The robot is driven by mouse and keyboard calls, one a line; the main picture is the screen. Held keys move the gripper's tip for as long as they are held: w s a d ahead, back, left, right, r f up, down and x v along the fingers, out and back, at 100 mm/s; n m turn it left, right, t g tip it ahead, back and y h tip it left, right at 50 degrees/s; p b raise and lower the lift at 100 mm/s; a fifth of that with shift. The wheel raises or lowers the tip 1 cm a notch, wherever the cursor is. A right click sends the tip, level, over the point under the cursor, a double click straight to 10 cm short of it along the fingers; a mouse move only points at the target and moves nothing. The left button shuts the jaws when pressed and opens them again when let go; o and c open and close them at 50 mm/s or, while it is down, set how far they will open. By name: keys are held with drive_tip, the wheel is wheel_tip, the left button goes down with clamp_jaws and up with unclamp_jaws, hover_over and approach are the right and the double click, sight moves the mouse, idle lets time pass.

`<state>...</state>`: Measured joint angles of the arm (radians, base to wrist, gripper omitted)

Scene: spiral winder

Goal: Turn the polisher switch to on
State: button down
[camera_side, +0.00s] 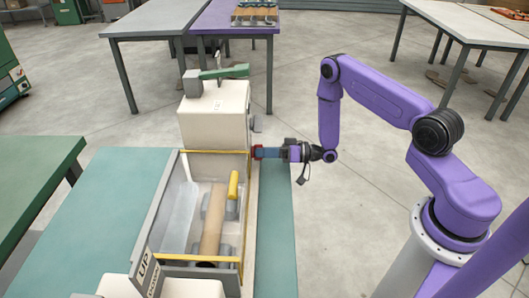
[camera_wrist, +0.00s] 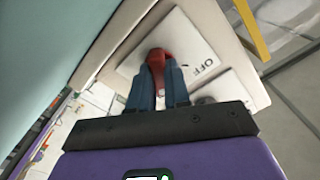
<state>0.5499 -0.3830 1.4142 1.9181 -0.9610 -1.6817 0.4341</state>
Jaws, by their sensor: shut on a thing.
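The red switch knob (camera_wrist: 158,56) sits on a pale plate (camera_wrist: 128,70) on the side of the winder machine (camera_side: 213,122). "OFF" is printed beside the knob; no "ON" mark is readable. My gripper (camera_wrist: 159,68) has its two blue fingers shut on the knob, one on each side. In the side view my gripper (camera_side: 259,153) reaches in from the right against the machine's right side, above the teal bench top. The knob is mostly hidden there by the fingers.
The machine has a yellow-edged open bay (camera_side: 240,222) with a brown roll (camera_side: 212,222) in it. A second plate with a grey part (camera_wrist: 206,100) lies beside the knob.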

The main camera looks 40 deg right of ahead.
drive_tip(key=shift+s+m, duration=0.1)
drive_tip(key=shift+m, duration=0.5)
drive_tip(key=c, duration=1.1)
unclamp_jaws()
drive_tip(key=v, duration=1.7)
drive_tip(key=shift+s+d+r, duration=0.1)
drive_tip(key=shift+s+d, duration=0.05)
drive_tip(key=shift+d, duration=0.05)
